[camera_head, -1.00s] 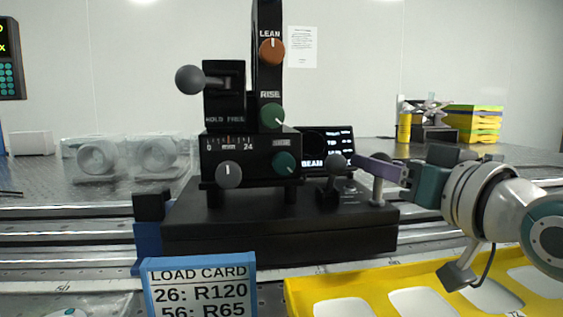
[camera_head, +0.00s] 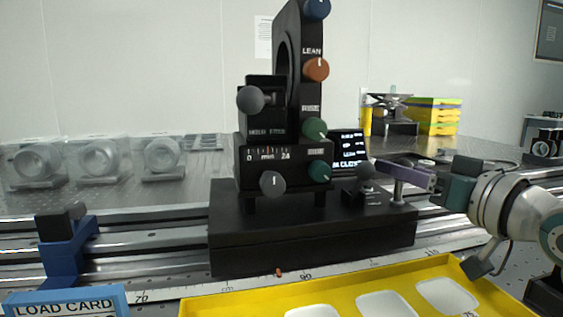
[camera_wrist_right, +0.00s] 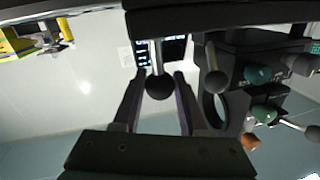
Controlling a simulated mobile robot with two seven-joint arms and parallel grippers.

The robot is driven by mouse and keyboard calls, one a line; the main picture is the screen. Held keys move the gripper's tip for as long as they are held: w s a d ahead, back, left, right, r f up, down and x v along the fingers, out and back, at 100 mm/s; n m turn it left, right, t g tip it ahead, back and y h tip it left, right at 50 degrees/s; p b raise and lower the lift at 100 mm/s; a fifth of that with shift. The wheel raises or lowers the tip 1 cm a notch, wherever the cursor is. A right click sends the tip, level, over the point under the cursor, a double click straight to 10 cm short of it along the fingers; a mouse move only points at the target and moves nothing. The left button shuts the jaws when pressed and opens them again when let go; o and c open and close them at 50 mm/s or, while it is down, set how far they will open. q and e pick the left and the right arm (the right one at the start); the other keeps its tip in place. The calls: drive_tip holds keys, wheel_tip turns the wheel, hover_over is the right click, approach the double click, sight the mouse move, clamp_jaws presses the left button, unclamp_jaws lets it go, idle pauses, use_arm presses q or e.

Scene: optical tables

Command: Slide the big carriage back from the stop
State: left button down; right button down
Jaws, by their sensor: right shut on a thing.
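The big carriage (camera_head: 300,235) is a long black block on the rails. It carries a tall black mount (camera_head: 290,120) with coloured knobs. My right gripper (camera_head: 395,174) is shut on a short upright handle post (camera_head: 397,191) at the carriage's right end. In the right wrist view, its two fingers (camera_wrist_right: 160,76) flank a post with a dark ball (camera_wrist_right: 159,88). The blue stop (camera_head: 65,250), with a black top, stands on the rails to the left. A clear gap of bare rail separates it from the carriage. My left gripper is not in view.
A yellow tray (camera_head: 250,305) with white pockets lies in front of the rails. A blue-framed load card (camera_head: 65,303) stands front left. Covered optics (camera_head: 95,160) sit behind at left. Yellow and green trays (camera_head: 435,116) are stacked at the back right.

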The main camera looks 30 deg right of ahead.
drive_tip(key=shift+c, duration=2.3)
unclamp_jaws()
drive_tip(key=shift+s, duration=0.55)
drive_tip(key=s+p, duration=0.2)
drive_tip(key=s, duration=0.6)
drive_tip(key=shift+s+a, duration=0.2)
drive_tip(key=shift+s, duration=0.2)
